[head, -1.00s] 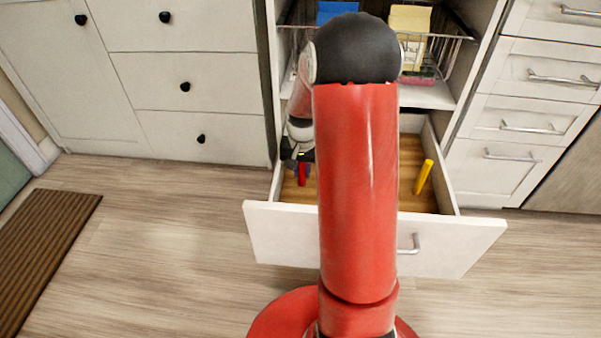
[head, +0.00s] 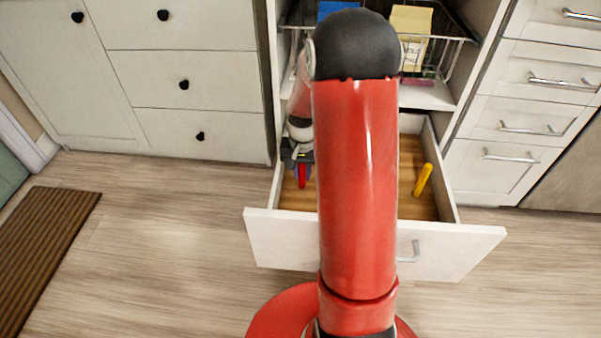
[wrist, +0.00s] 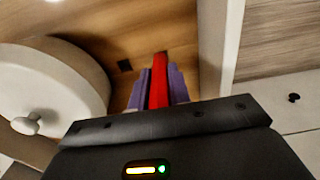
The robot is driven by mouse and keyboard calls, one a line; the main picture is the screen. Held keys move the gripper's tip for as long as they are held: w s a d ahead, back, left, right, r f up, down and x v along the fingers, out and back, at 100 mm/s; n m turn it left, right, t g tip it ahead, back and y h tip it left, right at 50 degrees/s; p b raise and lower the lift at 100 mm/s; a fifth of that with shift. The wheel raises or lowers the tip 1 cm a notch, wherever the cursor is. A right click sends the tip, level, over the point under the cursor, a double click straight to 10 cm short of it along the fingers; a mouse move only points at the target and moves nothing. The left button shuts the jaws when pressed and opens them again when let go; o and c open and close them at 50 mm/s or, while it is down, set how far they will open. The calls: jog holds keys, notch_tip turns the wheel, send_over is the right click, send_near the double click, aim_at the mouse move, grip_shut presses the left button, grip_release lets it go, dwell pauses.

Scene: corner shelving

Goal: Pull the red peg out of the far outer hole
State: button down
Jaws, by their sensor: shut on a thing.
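The red peg (head: 302,180) is at the left side of the open drawer (head: 262,222). My gripper (head: 297,169) is over it. In the wrist view my gripper (wrist: 158,88) has its purple fingers shut on the red peg (wrist: 159,75), one on each side. The peg's far end points to the wooden drawer floor; I cannot tell whether it is in a hole. A dark square hole (wrist: 124,65) shows empty beside it. A yellow peg (head: 422,181) leans at the drawer's right side. My arm hides the drawer's middle.
The drawer's side wall (wrist: 212,50) is close to the right of the gripper. A wire basket (head: 445,55) with yellow and blue things is on the shelf above the drawer.

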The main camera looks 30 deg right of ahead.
jog(key=shift+s+d+r+p, duration=0.15)
jog(key=shift+s+r+p, duration=0.05)
jog(key=shift+r+p, duration=0.5)
jog(key=shift+s+d+r+p, duration=0.15)
jog(key=shift+r+p, duration=0.4)
jog(key=shift+r, duration=0.15)
jog(key=shift+w+a, duration=0.1)
jog(key=shift+a, duration=0.05)
